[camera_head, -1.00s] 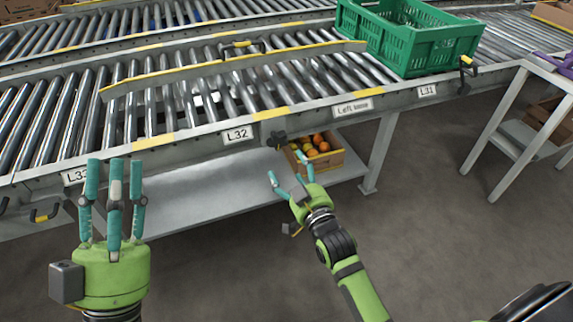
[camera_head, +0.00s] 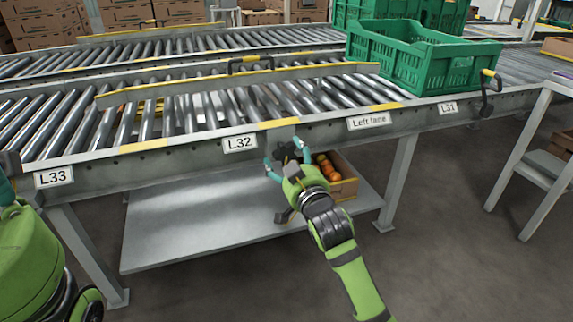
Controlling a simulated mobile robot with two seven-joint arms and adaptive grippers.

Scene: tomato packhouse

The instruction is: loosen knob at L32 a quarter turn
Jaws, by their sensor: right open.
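The L32 label (camera_head: 240,143) is on the conveyor's side rail. A dark knob (camera_head: 287,152) sits to its right, below the yellow stripe on the rail. My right gripper (camera_head: 283,155) is open, with its teal fingers on either side of the knob. Whether the fingers touch the knob I cannot tell, and the gripper partly hides it. My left gripper (camera_head: 7,191) is at the left edge, mostly cut off, so its jaw state is unclear.
A box of tomatoes (camera_head: 346,188) stands on the lower shelf (camera_head: 190,215), behind my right gripper. A green crate (camera_head: 395,57) sits on the rollers. A black and yellow handle (camera_head: 487,92) hangs beside the L31 label (camera_head: 447,108).

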